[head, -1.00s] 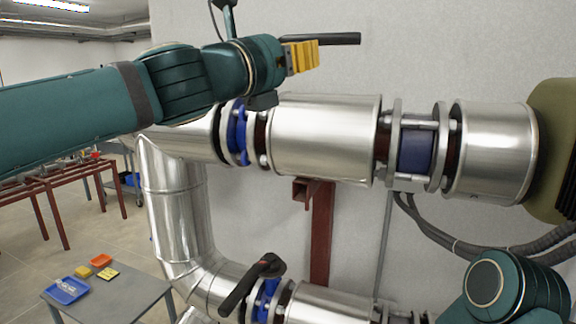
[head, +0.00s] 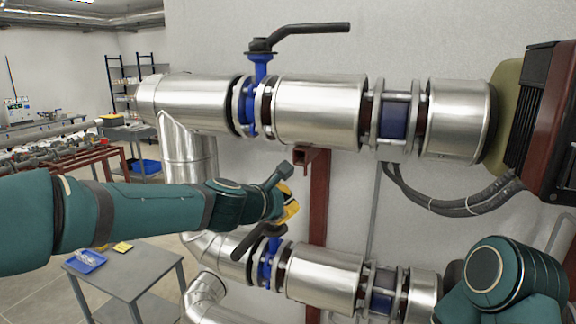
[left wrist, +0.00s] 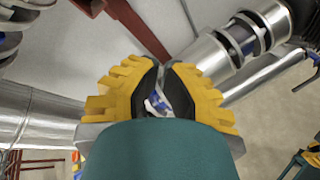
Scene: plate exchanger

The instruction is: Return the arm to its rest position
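My left arm comes in from the left in the head view. Its left gripper (head: 288,212) has yellow fingers and hangs in front of the wall, between the upper and lower pipes. In the left wrist view the yellow fingers with black pads (left wrist: 164,70) come together at their tips, with nothing held between them. The upper blue valve (head: 249,97) has a black lever (head: 312,28) pointing right. The lower blue valve (head: 268,262) has a black lever (head: 247,243), partly hidden behind the gripper. My right arm (head: 510,280) shows at the lower right; its gripper is out of view.
Silver pipes (head: 320,110) run across the wall, with a red-brown support post (head: 319,200) between them. A grey table (head: 150,268) with a blue tray (head: 86,261) stands at the lower left. Black cables (head: 440,205) hang at the right.

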